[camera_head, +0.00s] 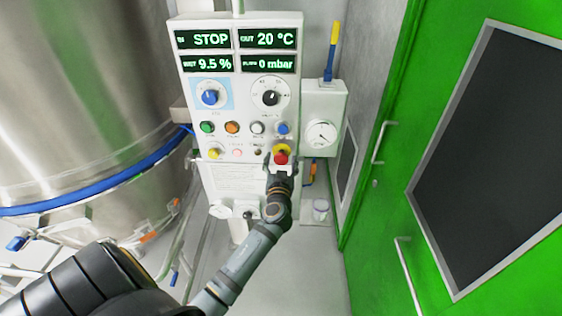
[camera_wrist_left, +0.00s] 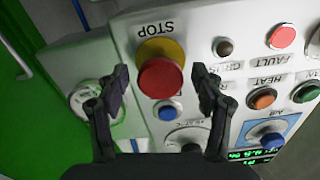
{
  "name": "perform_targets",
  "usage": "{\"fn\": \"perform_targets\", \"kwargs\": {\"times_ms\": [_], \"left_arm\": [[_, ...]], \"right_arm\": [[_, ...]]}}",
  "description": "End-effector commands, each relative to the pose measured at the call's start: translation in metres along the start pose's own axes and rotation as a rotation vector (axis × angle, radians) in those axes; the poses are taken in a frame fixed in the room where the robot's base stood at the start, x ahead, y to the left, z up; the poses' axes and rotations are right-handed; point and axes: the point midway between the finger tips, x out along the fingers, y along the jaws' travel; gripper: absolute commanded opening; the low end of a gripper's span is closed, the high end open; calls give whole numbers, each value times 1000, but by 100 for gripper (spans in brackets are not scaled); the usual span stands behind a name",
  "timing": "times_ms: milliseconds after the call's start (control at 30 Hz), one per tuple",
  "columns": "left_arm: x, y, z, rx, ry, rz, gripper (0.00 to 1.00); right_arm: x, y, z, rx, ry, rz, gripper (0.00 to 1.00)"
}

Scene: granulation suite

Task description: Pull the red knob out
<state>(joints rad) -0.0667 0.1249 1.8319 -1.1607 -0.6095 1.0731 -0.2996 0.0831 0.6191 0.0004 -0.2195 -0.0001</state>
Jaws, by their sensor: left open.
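The red knob (camera_head: 281,158) is a round mushroom button on a yellow collar at the lower right of the white control panel (camera_head: 222,93). It also shows in the left wrist view (camera_wrist_left: 160,78), below an upside-down STOP label. My left gripper (camera_head: 281,170) is right at the knob in the head view. In the wrist view my left gripper (camera_wrist_left: 162,80) is open, with one finger on each side of the red knob and gaps visible. Whether a fingertip touches the panel cannot be told. My right gripper is not in view.
A blue button (camera_head: 283,128) and a black dial (camera_head: 270,97) sit above the knob. A gauge box (camera_head: 322,112) stands to the right. A steel vessel (camera_head: 85,90) fills the left. A green door (camera_head: 395,190) stands at the right.

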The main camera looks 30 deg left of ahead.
Motion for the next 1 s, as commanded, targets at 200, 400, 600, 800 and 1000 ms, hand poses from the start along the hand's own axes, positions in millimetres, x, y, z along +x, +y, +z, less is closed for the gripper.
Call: {"fn": "perform_targets", "kwargs": {"times_ms": [200, 400, 600, 800, 1000], "left_arm": [[-39, 0, 2, -3, -6, 1, 67], [-68, 0, 1, -2, -4, 0, 67], [-74, 0, 0, 0, 0, 0, 67], [-74, 0, 0, 0, -1, 0, 67], [-74, 0, 1, 1, -3, 1, 67]], "right_arm": [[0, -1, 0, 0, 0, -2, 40], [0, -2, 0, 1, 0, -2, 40], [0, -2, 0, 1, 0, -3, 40], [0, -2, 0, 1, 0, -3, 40], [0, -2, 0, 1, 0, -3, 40]]}}
